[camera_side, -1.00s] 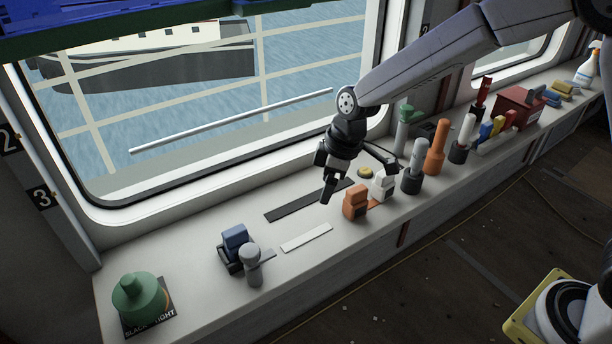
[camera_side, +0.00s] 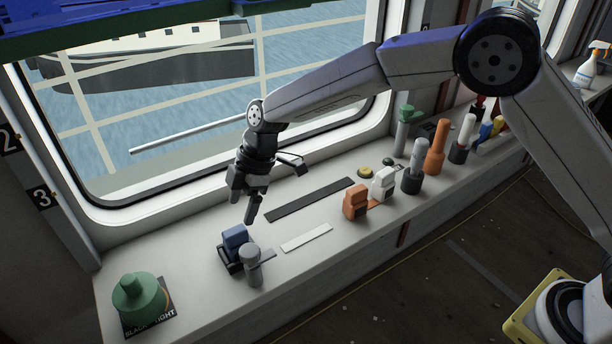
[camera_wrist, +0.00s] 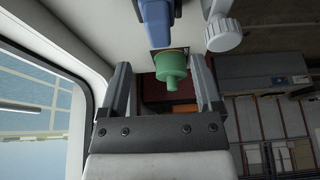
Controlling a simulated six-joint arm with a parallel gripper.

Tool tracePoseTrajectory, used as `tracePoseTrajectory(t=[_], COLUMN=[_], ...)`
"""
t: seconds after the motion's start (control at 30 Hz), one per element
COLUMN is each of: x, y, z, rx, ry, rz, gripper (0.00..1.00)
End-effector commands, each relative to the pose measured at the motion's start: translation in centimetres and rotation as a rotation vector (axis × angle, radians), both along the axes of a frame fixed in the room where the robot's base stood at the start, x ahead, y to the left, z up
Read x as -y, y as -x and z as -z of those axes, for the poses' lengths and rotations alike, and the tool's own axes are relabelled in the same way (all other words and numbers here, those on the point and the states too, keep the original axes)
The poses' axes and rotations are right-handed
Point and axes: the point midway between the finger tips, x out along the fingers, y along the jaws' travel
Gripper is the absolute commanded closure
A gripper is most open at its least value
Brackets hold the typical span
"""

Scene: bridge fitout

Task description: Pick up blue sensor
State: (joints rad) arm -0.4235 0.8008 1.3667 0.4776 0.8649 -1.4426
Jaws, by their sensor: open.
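The blue sensor (camera_side: 235,240) sits in a dark holder (camera_side: 229,262) on the white sill, left of centre in the side view. In the wrist view the blue sensor (camera_wrist: 156,22) shows at the top, partly cut off by the frame edge. My gripper (camera_side: 248,205) is open and empty, above the sill and slightly to the right of the sensor, apart from it. The gripper (camera_wrist: 161,85) also shows in the wrist view, with its fingers spread wide.
A grey knobbed post (camera_side: 251,265) stands close at the sensor's right. A green domed object (camera_side: 138,299) sits on a labelled dark plate at the left end. Orange (camera_side: 355,203) and white (camera_side: 383,185) blocks stand to the right. The window frame (camera_side: 200,207) runs behind the sill.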

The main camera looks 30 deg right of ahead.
Motion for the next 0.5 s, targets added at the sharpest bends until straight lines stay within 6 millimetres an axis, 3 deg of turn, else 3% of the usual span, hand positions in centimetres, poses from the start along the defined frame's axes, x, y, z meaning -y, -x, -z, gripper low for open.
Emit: tracePoseTrajectory(t=[0.2, 0.5], x=[-0.7, -0.9], y=[0.0, 0.0], z=[1.7, 2.2], rx=[0.000, 0.000], ry=[0.000, 0.001], rz=[0.001, 0.001], gripper=[0.18, 0.18])
